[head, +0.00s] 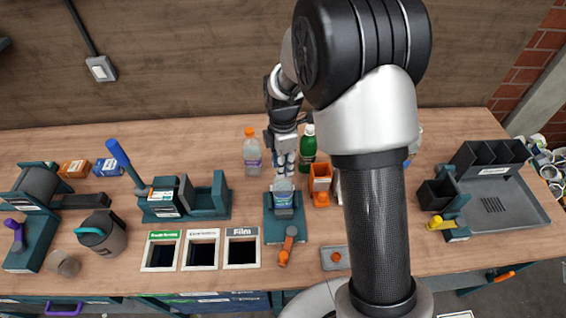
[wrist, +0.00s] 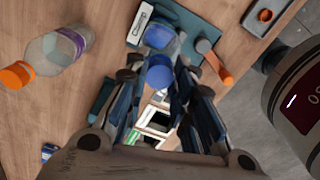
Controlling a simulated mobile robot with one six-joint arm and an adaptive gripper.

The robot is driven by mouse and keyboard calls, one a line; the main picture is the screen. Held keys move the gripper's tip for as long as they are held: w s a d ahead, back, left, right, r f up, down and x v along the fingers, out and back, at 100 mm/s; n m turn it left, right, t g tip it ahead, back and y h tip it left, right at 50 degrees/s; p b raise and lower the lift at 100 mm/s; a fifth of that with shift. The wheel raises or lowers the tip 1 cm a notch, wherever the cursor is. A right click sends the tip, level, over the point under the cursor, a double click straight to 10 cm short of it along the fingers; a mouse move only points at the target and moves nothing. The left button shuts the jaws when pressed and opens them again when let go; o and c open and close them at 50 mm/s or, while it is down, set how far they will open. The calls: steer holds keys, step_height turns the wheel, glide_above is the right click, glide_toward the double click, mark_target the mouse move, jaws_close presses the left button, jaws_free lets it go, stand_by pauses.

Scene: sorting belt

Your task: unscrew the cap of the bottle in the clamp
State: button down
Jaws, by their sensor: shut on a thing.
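A clear bottle (head: 284,188) stands upright in the teal clamp (head: 273,230) at the middle of the bench. The bottle (wrist: 161,38) also shows in the wrist view, just beyond my fingertips. My gripper (head: 285,160) points down above the bottle. In the wrist view its fingers (wrist: 159,80) are closed on the round blue cap (wrist: 159,74). The cap lines up with the bottle's top, but I cannot tell whether it still touches the neck. The clamp's orange-ended lever (head: 284,258) lies in front.
An orange-capped bottle (head: 252,155) stands at left and a green bottle (head: 308,145) close at right. An orange holder (head: 320,178) is right of the clamp. Labelled openings (head: 201,234) lie at front left. My arm hides part of the bench's right side.

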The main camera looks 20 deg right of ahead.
steer(key=n, duration=0.2)
steer(key=shift+n, duration=0.4)
steer(key=n, duration=0.4)
steer(key=shift+n, duration=0.5)
steer(key=n, duration=0.5)
steer(key=shift+p, duration=0.35)
steer(key=c, duration=1.3)
jaws_free()
steer(key=shift+r, duration=0.15)
